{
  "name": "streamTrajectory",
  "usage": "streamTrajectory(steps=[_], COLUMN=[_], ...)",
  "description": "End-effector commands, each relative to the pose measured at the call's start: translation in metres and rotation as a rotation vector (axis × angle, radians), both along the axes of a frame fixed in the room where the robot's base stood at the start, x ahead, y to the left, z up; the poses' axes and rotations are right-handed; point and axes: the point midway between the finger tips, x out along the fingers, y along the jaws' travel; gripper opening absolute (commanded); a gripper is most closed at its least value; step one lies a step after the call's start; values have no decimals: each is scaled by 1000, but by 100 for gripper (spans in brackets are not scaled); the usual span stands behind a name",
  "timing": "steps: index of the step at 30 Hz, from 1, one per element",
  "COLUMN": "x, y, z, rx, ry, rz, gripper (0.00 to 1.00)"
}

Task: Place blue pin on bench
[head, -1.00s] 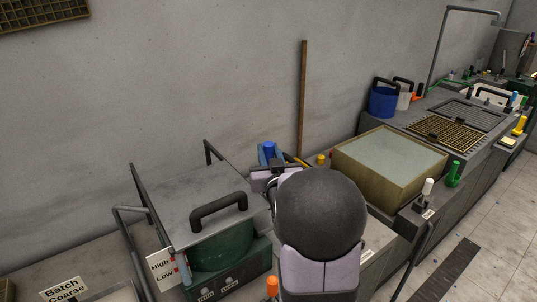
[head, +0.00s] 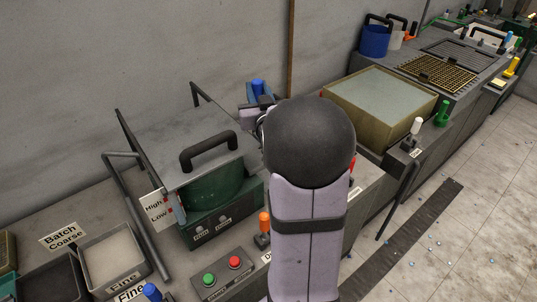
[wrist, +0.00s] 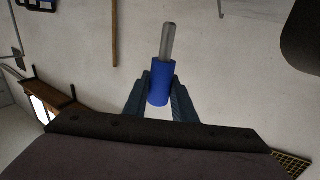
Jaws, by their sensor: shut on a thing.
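The blue pin (wrist: 158,82) is in the wrist view, a blue cylinder with a grey metal shaft pointing away. My gripper (wrist: 160,88) is shut on its blue part, one finger on each side. In the head view the pin's blue end (head: 258,87) shows behind the lidded green machine, above bench height, against the wall. My arm hides much of the gripper there. The grey bench (head: 95,210) runs along the wall. Another blue pin (head: 152,292) stands at the bottom edge, near the trays.
The green machine (head: 220,195) with its raised metal lid and black handle (head: 208,150) stands left of my arm. An orange pin (head: 264,222) and button box (head: 222,272) are in front. Bench space behind my arm is hidden.

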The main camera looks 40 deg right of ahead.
Motion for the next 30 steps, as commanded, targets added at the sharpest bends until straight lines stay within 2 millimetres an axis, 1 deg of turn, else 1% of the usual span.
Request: streamTrajectory(steps=[5, 8, 11, 14, 18, 20, 21, 26, 28, 30], x=[-11, -23, -39, -60, -93, -106, -115, -141, -149, -154], y=[-18, -38, -62, -89, -122, -132, -138, -151, -151, -146], z=[-17, -37, -65, -98, -148, -171, -185, -239, -262, -283], rx=[0, 1, 2, 3, 4, 4, 4, 4, 4, 6], ry=[0, 2, 4, 5, 5, 5, 5, 5, 2, 3], rz=[-38, -78, -131, -190, -272, -294, -306, -312, -291, -250], gripper=[0, 0, 0, 0, 0, 0, 0, 0, 0, 0])
